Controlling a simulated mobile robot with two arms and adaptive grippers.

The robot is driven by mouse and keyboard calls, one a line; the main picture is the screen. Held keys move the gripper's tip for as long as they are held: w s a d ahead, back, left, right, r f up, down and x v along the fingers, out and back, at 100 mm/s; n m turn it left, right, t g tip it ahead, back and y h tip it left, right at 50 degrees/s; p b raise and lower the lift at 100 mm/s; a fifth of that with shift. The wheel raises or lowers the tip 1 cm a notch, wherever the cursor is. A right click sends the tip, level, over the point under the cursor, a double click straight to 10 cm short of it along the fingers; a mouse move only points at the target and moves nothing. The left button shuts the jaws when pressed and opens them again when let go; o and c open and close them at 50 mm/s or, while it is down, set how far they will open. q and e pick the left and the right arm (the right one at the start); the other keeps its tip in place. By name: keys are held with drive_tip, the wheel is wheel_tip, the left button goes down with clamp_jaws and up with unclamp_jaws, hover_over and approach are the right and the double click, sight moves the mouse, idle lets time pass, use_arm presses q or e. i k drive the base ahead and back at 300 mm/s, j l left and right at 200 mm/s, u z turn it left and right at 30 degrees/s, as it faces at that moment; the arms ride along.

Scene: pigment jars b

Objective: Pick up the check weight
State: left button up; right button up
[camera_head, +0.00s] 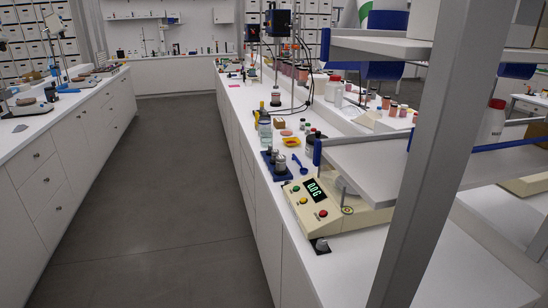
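A small grey metal piece (321,244), which looks like the check weight, sits upright on a dark square pad on the white bench. It is just in front of the cream balance (325,210), near the bench's left edge. It is small in the picture, so its exact shape is hard to tell. The balance has a lit display reading about 0.0 G and coloured buttons. Neither of my grippers shows in the head view.
A grey post (437,150) and shelf stand close on the right. Dark-lidded metal jars (279,163) on blue holders, a blue scoop (300,165) and a clear bottle (265,130) stand farther along the bench. The grey floor aisle (180,150) at left is clear.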

sight(275, 152)
drive_tip(key=i+j+z, duration=0.15)
drive_tip(key=z, duration=0.3)
drive_tip(key=i+j+z, duration=0.25)
drive_tip(key=z, duration=0.2)
drive_tip(key=i+j, duration=0.05)
drive_tip(key=i, duration=0.05)
